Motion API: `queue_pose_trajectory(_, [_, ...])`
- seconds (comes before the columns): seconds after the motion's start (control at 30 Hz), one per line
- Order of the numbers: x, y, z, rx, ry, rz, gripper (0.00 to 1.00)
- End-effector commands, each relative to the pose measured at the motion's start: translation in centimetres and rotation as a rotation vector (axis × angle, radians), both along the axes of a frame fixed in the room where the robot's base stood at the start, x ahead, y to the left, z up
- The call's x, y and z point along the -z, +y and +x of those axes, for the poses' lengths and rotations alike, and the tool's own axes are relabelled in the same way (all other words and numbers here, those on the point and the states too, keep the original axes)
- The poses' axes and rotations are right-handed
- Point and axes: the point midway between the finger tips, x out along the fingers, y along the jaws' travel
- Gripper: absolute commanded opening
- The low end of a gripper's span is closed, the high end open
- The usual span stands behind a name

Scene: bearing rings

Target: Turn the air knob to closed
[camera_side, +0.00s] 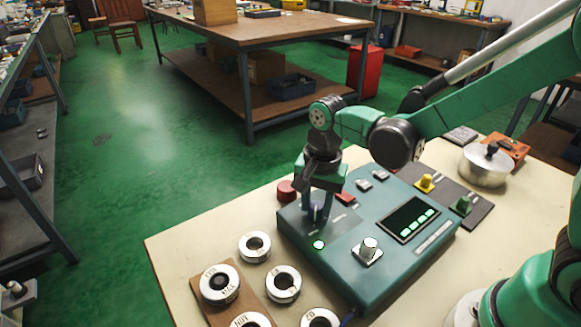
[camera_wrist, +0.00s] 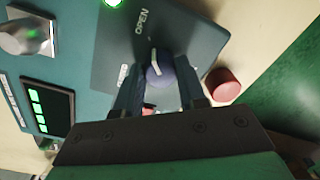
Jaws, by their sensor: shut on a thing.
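The air knob (camera_wrist: 162,72) is a round blue-purple knob with a white pointer line, on the dark plate (camera_wrist: 105,55) of the teal control box. In the wrist view it sits between my two fingers, and the pointer runs towards the upper side of the picture. An "OPEN" label (camera_wrist: 142,20) shows above it; I cannot make out a closed label. My gripper (camera_side: 317,212) points down over the box's left part in the side view and is shut on the knob, hiding most of it. The teal control box (camera_side: 345,277) lies on the table.
A green lamp (camera_side: 318,244) glows near my gripper. A silver knob (camera_side: 369,248) and a screen with green bars (camera_side: 410,220) are further right. A red round piece (camera_side: 287,190) stands just behind the box. Several bearing rings (camera_side: 255,246) lie at the front left.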

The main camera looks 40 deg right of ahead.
Motion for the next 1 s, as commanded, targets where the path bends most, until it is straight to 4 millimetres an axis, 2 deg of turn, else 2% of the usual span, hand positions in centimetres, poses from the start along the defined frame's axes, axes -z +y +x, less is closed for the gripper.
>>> queue_pose_trajectory(0.37, [-0.03,-0.02,0.01,-0.141,0.002,-0.001,0.0])
queue_pose_trajectory(1.0, [-0.05,-0.06,0.04,-0.73,0.002,0.0,0.0])
